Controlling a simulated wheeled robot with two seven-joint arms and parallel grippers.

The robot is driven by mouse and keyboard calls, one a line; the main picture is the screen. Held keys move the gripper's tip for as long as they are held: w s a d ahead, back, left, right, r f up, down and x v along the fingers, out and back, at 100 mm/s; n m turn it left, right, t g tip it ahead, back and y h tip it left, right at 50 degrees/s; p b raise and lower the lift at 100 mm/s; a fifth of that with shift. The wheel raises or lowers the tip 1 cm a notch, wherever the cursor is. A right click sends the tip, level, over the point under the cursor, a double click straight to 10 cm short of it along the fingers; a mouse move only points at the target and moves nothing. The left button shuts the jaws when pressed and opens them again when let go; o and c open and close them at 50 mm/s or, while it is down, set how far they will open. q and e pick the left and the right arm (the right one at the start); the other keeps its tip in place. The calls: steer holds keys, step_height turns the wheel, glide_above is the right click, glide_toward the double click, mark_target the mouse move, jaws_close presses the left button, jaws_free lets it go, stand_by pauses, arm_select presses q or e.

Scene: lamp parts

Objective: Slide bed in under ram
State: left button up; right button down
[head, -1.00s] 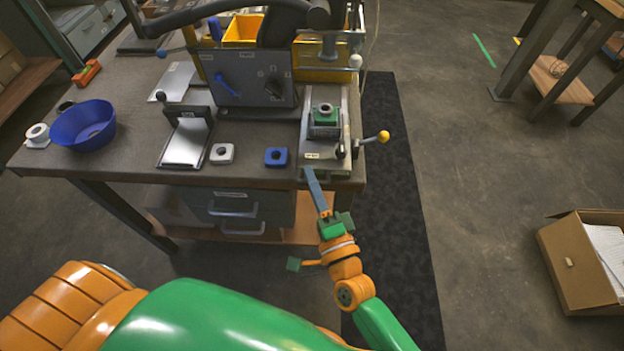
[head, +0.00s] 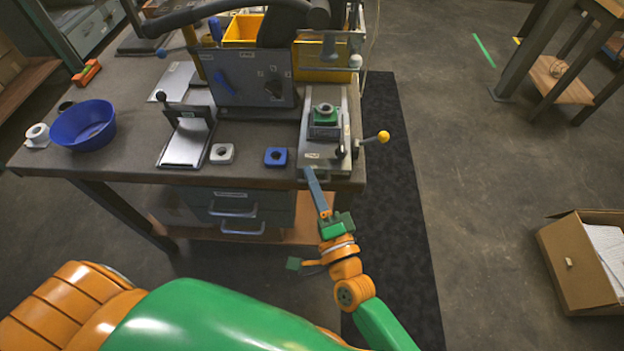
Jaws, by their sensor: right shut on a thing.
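The bed (head: 322,160) is a light grey sliding plate at the right end of the workbench, with a pale label at its front. A green block with a grey ring on top (head: 325,113) sits on it. My right gripper (head: 313,180) reaches up from below to the bed's front edge. Its long grey fingers are shut on what looks like the bed's front handle, and the tips partly hide it. My left gripper is out of view.
A lever with a yellow knob (head: 383,137) sticks out right of the bed. A dark upright panel (head: 252,85) stands to its left. A blue square part (head: 276,156), a white one (head: 222,153) and a blue bowl (head: 83,126) lie farther left. Yellow bins (head: 243,28) stand behind.

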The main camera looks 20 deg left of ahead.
mark_target(313, 167)
steer(key=w+b, duration=0.1)
steer(key=w, duration=0.1)
steer(key=w+a+b, duration=0.1)
steer(key=w, duration=0.1)
steer(key=shift+f+b, duration=0.15)
steer(key=shift+b, duration=0.15)
steer(key=shift+w+a, duration=0.1)
steer(key=c, duration=1.2)
jaws_free()
steer(key=shift+o, duration=0.2)
